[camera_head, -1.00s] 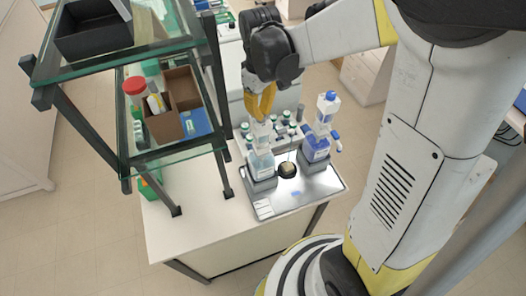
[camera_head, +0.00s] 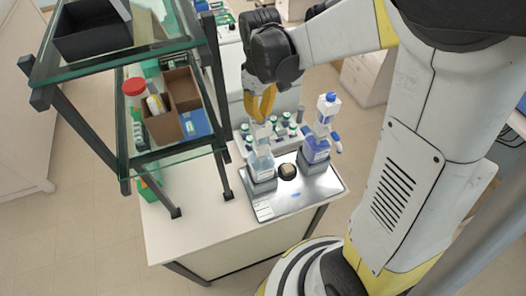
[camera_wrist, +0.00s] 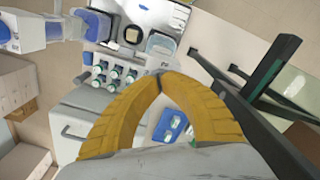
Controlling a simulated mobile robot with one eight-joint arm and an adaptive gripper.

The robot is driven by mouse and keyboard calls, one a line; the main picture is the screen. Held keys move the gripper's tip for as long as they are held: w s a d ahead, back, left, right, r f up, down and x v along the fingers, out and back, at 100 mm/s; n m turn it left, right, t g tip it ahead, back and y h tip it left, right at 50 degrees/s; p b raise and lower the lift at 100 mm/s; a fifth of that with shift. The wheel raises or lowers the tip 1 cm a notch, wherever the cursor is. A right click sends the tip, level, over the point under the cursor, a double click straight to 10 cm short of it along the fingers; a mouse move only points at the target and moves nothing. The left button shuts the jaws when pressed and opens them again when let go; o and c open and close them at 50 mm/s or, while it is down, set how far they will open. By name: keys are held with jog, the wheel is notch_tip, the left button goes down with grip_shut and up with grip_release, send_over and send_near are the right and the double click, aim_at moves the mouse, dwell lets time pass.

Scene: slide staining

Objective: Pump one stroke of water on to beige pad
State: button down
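A clear pump bottle (camera_head: 262,168) stands in a grey holder on the left of the metal tray (camera_head: 300,200). A blue-liquid pump bottle (camera_head: 317,150) stands on the right. Between them is the beige pad (camera_head: 288,170) in a round black holder; it also shows in the wrist view (camera_wrist: 132,35). My gripper (camera_head: 259,119) is directly above the clear bottle's pump top, which its fingertips touch or nearly touch. In the wrist view its yellow fingers (camera_wrist: 160,77) meet at the tips with nothing visible between them. The clear bottle shows just beyond the tips (camera_wrist: 161,44).
Several small green-capped bottles (camera_wrist: 112,75) sit in a rack behind the tray. A glass shelf unit (camera_head: 165,150) with boxes stands close on the left. The front of the white table (camera_head: 185,235) is clear.

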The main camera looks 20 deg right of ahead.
jog(key=shift+r+p, duration=1.5)
jog(key=shift+r, duration=0.7)
notch_tip(320, 180, up, 5)
jog(key=p, duration=0.3)
